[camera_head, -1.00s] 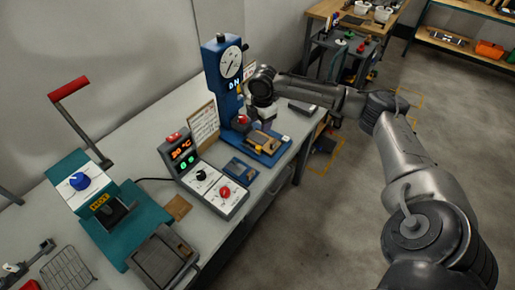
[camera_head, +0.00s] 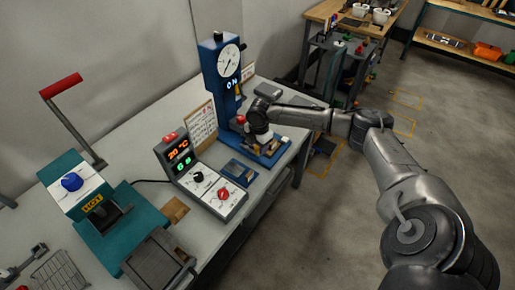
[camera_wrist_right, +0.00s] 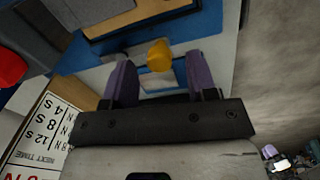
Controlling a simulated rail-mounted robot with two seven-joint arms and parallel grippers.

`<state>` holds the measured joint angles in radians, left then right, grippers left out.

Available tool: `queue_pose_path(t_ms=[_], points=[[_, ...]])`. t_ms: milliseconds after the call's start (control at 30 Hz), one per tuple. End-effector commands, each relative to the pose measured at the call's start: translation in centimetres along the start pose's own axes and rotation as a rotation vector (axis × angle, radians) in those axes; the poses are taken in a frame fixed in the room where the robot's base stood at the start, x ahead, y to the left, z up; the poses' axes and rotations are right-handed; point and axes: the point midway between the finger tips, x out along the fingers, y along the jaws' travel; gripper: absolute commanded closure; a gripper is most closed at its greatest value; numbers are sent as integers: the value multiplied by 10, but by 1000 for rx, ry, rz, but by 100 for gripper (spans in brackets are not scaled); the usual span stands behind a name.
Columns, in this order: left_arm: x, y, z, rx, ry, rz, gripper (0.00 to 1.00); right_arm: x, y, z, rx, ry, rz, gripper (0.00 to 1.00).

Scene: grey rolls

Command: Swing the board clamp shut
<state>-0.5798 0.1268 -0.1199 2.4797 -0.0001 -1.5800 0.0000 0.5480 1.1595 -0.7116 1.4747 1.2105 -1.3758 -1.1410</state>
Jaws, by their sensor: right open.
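The blue press (camera_head: 222,75) with a round dial stands on the bench, its blue base (camera_head: 272,156) at its foot. My right gripper (camera_head: 262,138) is low over this base and hides most of what lies there. In the right wrist view its two purple fingers (camera_wrist_right: 160,82) are apart, with a yellow knob (camera_wrist_right: 158,54) around the gap at their tips. I take the knob for the clamp's handle; contact cannot be told. A brown board edge (camera_wrist_right: 135,16) lies beyond it on the blue base. My left gripper is out of view.
A control box (camera_head: 198,178) with lit digits and a red knob stands left of the press. A teal hot unit (camera_head: 85,190) with a red-handled lever is farther left. A printed card (camera_head: 202,124) stands behind. Open floor lies right of the bench.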

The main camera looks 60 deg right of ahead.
Motion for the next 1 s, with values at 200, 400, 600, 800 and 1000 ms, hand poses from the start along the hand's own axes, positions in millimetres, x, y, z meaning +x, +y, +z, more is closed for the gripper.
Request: queue_pose_path(t_ms=[200,400,600,800,1000], points=[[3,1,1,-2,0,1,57,13,0,0,0,0,0,48],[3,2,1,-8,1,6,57,14,0,0,0,0,0,48],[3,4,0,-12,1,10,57,14,0,0,0,0,0,53],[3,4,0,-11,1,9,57,14,0,0,0,0,0,72],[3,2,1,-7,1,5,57,14,0,0,0,0,0,92]])
